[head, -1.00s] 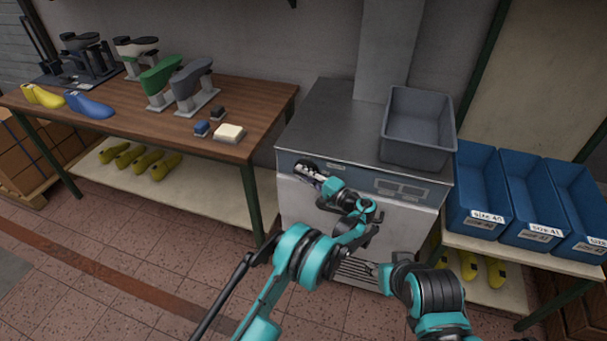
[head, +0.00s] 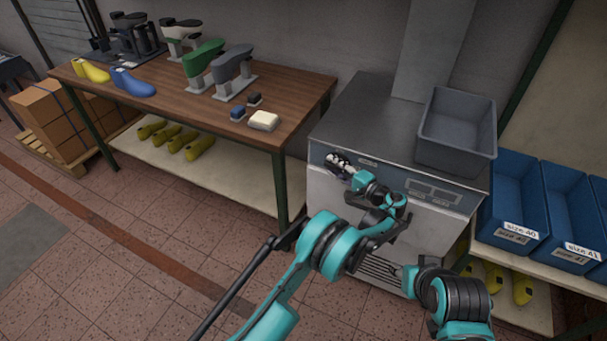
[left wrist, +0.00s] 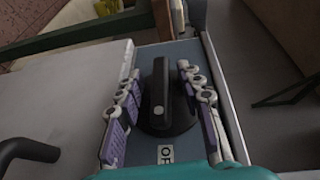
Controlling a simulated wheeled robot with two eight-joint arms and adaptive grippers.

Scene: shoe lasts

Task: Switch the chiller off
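The chiller (head: 345,215) is the grey metal cabinet with a steel top and a blue front strip. My left gripper (head: 338,163) is at the left end of that strip. In the left wrist view, a black rotary knob (left wrist: 160,95) with a pale dot stands between the two fingers of my left gripper (left wrist: 157,72). The fingers are apart, one on each side of the knob's raised bar, with gaps to the bar. A small white label (left wrist: 165,154) shows below the knob, partly cut off.
A grey bin (head: 456,135) stands on the chiller's top. Blue size-marked bins (head: 515,205) stand on a shelf to the right. A wooden bench (head: 180,100) with shoe forms is to the left. The tiled floor in front of the bench is clear.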

